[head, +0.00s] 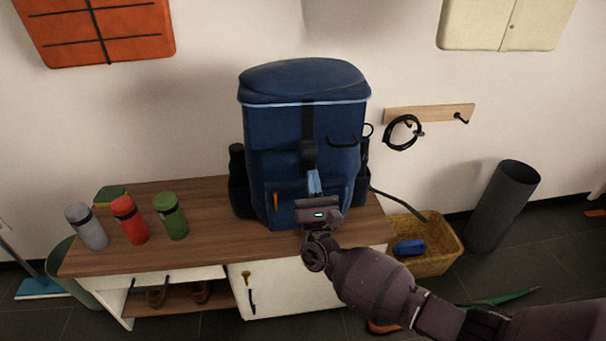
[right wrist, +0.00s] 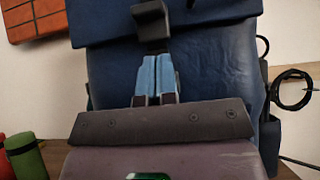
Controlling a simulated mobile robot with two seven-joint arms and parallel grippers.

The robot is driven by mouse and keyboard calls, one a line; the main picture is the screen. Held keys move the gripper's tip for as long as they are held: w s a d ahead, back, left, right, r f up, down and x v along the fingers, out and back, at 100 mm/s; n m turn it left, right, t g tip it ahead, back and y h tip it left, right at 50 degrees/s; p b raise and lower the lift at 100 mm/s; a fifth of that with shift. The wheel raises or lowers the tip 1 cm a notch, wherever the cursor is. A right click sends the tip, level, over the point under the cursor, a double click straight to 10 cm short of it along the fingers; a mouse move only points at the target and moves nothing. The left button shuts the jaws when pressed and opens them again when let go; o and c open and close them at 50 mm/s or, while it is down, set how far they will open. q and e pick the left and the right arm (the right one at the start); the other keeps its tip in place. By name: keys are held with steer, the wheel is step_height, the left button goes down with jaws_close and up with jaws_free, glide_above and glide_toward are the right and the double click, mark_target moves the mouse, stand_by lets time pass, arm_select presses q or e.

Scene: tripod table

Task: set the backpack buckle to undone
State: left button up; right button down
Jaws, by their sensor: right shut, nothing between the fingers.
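The blue backpack (head: 270,135) stands upright on the wooden bench top. A black strap (head: 308,120) runs down the middle of its front to a dark buckle (head: 308,155), also seen in the right wrist view (right wrist: 152,22). I cannot tell whether the buckle is fastened. My right gripper (head: 314,174) is in front of the backpack, just below the buckle. Its light blue fingers (right wrist: 157,60) are shut together with nothing between them and point up toward the buckle. The fingers hide part of the backpack's lower front. My left gripper is not in view.
Grey (head: 87,226), red (head: 130,220) and green (head: 171,216) bottles stand at the left on the bench (head: 215,230). A wall hook rail (head: 430,112) with a black loop is right of the backpack. A basket (head: 440,255) and dark cylinder (head: 502,205) are on the floor.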

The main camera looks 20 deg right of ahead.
steer(key=v, duration=0.9)
steer(key=shift+s, duration=0.35)
steer(key=shift+a+f, duration=0.1)
